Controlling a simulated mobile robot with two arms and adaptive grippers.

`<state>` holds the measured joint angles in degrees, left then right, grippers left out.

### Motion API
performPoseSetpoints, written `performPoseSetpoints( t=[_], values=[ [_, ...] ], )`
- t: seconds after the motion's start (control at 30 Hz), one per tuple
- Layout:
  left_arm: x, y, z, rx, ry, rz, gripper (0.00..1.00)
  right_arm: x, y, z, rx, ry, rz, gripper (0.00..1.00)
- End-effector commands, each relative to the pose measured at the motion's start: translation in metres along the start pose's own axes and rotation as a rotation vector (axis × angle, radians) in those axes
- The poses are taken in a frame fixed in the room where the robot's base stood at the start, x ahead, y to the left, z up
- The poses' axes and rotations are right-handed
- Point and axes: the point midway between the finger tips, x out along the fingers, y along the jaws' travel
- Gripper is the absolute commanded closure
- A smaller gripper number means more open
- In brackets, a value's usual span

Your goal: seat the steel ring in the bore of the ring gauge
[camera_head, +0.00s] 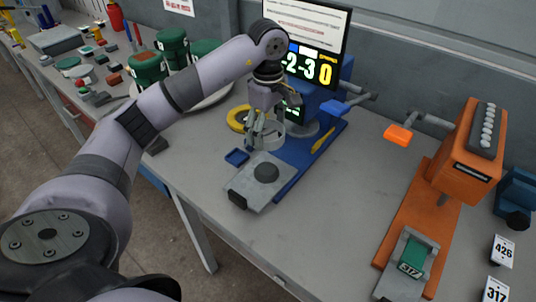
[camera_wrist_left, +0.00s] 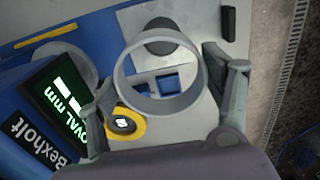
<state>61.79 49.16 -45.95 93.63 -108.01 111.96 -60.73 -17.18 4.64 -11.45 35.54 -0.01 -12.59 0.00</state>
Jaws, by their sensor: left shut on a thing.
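The steel ring (camera_wrist_left: 160,104) is a wide, thin-walled grey ring. My left gripper (camera_head: 264,136) is shut on it across its outside, with one finger at each side in the wrist view. The ring is held above the blue gauge stand (camera_head: 296,172) and the grey plate at its front. A dark round spot (camera_head: 266,172) shows on that plate; I cannot tell whether it is a bore. A yellow ring-shaped thing (camera_head: 237,118) with a dark middle lies beside the gripper, also in the wrist view (camera_wrist_left: 138,128). My right gripper is out of view.
A lit display (camera_head: 310,67) stands behind the gripper. An orange station (camera_head: 466,150) stands at the right, with clear table between. Green containers (camera_head: 147,69) stand at the back left.

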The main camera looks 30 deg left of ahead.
Motion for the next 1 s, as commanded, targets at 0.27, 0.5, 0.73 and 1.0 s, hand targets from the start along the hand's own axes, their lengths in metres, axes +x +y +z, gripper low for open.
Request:
performPoseSetpoints(
  t=[0.27,0.5,0.73,1.0],
  values=[
    [-0.056,0.001,0.0,0.0,0.002,0.003,0.59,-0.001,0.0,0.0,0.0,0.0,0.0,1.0],
    [-0.067,0.0,0.0,-0.001,0.0,0.0,0.59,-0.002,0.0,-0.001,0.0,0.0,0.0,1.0],
    [-0.05,-0.01,0.019,0.187,0.001,-0.004,0.59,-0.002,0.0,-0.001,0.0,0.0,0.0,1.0],
    [0.009,-0.07,0.093,0.934,-0.002,-0.005,0.59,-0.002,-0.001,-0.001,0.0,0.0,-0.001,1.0]
  ],
)
